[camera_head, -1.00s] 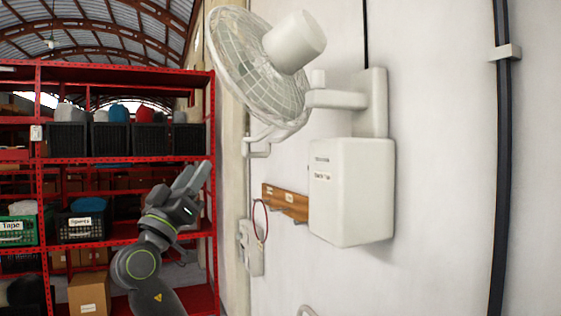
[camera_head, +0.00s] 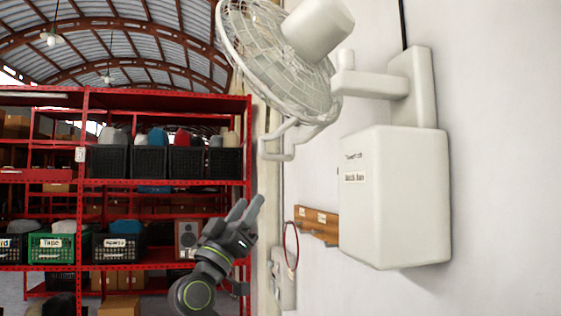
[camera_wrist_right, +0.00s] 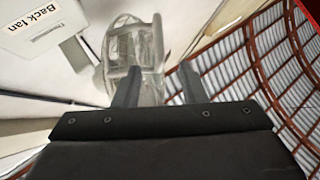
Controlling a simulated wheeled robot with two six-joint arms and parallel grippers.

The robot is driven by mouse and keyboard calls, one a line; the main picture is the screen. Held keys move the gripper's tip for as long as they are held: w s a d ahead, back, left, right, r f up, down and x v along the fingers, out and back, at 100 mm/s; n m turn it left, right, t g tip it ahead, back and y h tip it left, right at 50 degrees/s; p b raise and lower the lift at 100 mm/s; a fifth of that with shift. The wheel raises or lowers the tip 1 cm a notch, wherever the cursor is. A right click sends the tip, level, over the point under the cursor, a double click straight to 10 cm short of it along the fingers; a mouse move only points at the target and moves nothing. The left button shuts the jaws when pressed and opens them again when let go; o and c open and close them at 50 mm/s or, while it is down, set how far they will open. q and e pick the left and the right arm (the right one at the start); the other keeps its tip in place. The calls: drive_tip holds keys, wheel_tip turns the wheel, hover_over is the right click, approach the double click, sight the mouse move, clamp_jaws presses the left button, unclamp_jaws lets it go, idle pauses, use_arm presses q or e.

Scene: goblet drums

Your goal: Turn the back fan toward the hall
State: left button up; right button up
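The back fan (camera_head: 275,62) is a white wall fan with a round wire cage and a motor housing, on a wall arm, its cage facing left. A bent white handle (camera_head: 277,157) hangs under the cage. The white box (camera_head: 395,195) below carries a label, which reads "Back fan" in the right wrist view (camera_wrist_right: 38,22). My right gripper (camera_head: 248,204) is below and slightly left of the handle, apart from it, fingers pointing up. In the right wrist view its two fingers (camera_wrist_right: 159,68) are spread and empty, with the cage (camera_wrist_right: 137,45) beyond them. My left gripper is out of view.
A red shelf rack (camera_head: 250,150) with black crates (camera_head: 148,161), a green crate (camera_head: 52,248) and cartons fills the left. A wooden rail (camera_head: 318,224) and a red ring (camera_head: 291,245) are on the white wall under the fan. Open hall lies at the upper left.

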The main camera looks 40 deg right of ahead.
sight(275, 158)
drive_tip(key=p+x, duration=0.4)
drive_tip(key=x, duration=0.3)
drive_tip(key=p+x, duration=0.4)
drive_tip(key=x, duration=0.4)
drive_tip(key=shift+s+a+r, duration=0.15)
drive_tip(key=shift+a+r, duration=0.05)
drive_tip(key=shift+r, duration=0.05)
drive_tip(key=shift+d+r+p, duration=0.25)
drive_tip(key=shift+d+p, duration=0.15)
drive_tip(key=shift+d, duration=0.1)
clamp_jaws()
